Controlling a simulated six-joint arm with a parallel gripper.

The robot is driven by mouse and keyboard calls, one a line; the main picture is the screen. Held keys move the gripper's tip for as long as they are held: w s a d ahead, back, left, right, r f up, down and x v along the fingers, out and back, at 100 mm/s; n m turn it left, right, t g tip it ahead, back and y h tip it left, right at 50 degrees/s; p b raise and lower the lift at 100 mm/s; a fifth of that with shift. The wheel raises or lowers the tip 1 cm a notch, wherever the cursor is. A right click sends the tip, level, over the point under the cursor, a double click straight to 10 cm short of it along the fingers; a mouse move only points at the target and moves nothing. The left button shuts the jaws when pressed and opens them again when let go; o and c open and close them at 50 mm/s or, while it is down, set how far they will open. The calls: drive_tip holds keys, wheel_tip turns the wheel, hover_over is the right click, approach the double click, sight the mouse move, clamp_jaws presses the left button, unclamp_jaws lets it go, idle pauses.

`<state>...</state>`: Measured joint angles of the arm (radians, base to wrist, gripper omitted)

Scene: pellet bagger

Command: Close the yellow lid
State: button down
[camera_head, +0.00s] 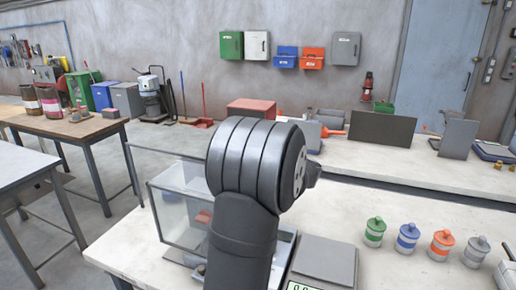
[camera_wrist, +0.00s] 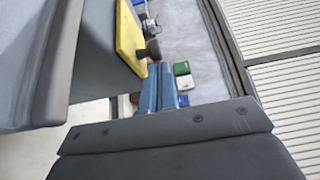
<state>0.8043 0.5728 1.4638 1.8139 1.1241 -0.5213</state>
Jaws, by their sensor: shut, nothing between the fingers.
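The yellow lid (camera_wrist: 128,36) shows in the wrist view as a narrow slanted panel along the edge of a grey body (camera_wrist: 98,62). A dark knob (camera_wrist: 150,51) sticks out from its right side. How far the lid stands open I cannot tell. My gripper (camera_wrist: 159,68) has its two blue fingers together and empty, with the tips just below the knob. Whether they touch it is unclear. In the head view my arm hides the gripper, and I cannot see the yellow lid.
A clear-walled box (camera_head: 178,212) and a grey scale (camera_head: 325,262) flank my arm on the white bench. Several small lidded jars, including a green-banded one (camera_head: 375,232), stand at right. Behind are a red box (camera_head: 252,108) and a dark upright panel (camera_head: 382,129).

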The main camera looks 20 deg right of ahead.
drive_tip(key=shift+s+d+n+g+y, duration=1.2)
drive_tip(key=shift+s+d+y, duration=1.4)
drive_tip(key=shift+s, duration=3.1)
drive_tip(key=d+x, duration=0.1)
drive_tip(key=x, duration=1.1)
drive_tip(key=shift+w+n+t+h, duration=0.3)
drive_tip(key=shift+w+h, duration=0.1)
drive_tip(key=shift+w, duration=0.25)
drive_tip(key=shift+w+a, duration=1.4)
drive_tip(key=shift+a, duration=0.1)
drive_tip(key=shift+r, duration=0.1)
